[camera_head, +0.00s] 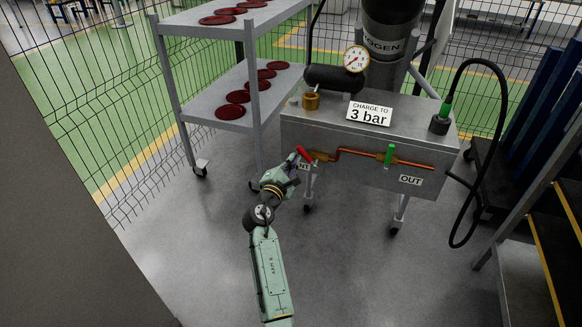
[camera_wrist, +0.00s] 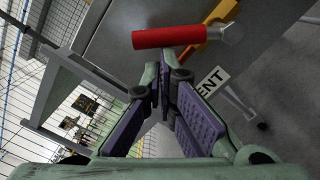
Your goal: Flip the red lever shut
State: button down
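The red lever (camera_head: 305,154) sits at the left end of the copper pipe on the front of the grey metal box, beside a label partly hidden by my gripper. In the wrist view the red lever (camera_wrist: 172,37) lies across the top, just beyond the fingertips, with its brass-coloured mount to the right. My gripper (camera_head: 293,161) is just left of and below the lever in the head view. In the wrist view my gripper (camera_wrist: 162,75) has its purple-padded fingers together at the tips, with nothing seen between them. Whether a fingertip touches the lever I cannot tell.
A green lever (camera_head: 390,154) stands on the same pipe, left of the OUT label (camera_head: 411,180). A pressure gauge (camera_head: 356,58) and a "charge to 3 bar" sign (camera_head: 369,113) are above. A shelf cart (camera_head: 236,75) with dark red discs stands left; a black hose (camera_head: 503,120) hangs right.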

aim_at(302, 154)
jog(key=shift+s+d+r+m+b, duration=0.15)
jog(key=shift+d+r+m+b, duration=0.3)
jog(key=shift+m, duration=0.9)
jog(key=shift+s+d+r+m+b, duration=0.1)
jog(key=shift+s+d+r+m, duration=0.1)
jog(key=shift+d+r+m, duration=0.8)
jog(key=shift+s+d+r+m+b, duration=0.15)
jog(key=shift+r+m+b, duration=0.2)
jog(key=shift+m, duration=1.3)
